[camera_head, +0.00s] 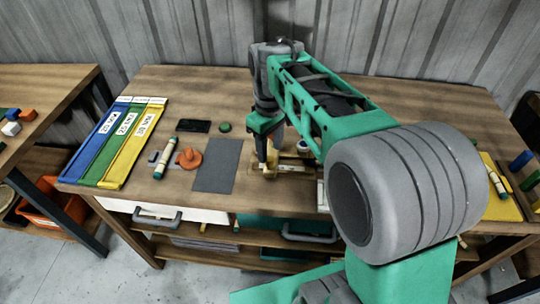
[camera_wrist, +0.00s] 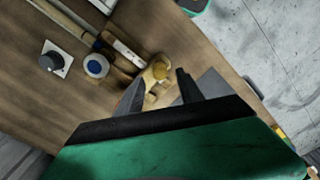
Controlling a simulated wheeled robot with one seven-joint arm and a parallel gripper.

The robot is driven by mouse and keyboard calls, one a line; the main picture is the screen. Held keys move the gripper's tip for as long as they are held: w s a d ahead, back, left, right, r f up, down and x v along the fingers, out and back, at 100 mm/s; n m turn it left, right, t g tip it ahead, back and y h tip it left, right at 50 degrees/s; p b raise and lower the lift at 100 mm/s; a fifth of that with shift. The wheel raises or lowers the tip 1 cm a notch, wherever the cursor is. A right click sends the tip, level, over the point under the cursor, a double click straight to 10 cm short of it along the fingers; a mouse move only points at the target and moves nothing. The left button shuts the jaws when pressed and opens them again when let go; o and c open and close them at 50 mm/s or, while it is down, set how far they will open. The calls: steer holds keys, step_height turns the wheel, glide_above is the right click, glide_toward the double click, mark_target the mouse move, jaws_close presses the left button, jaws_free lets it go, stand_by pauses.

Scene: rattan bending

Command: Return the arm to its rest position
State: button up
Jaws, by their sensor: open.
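My arm reaches out over the wooden table (camera_head: 225,88) in the head view, with its green and grey links covering the table's middle right. My gripper (camera_head: 268,160) points down over the table beside a small wooden fixture (camera_head: 292,166). In the wrist view my gripper (camera_wrist: 160,88) shows two dark fingers spread apart with nothing held between them. A wooden piece with a round yellowish top (camera_wrist: 160,71) lies just beyond the fingertips. I cannot tell whether the fingers touch it.
A dark grey mat (camera_head: 218,165) lies left of my gripper, with an orange object (camera_head: 189,157) and a wrapped roll (camera_head: 165,158) beyond. Blue, green and yellow labelled trays (camera_head: 115,140) stand at the table's left. A yellow mat (camera_head: 499,190) is at the right. Drawers sit below.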

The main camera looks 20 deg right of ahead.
step_height(320, 180, up, 4)
steer(key=shift+f, duration=0.1)
stand_by(0.4)
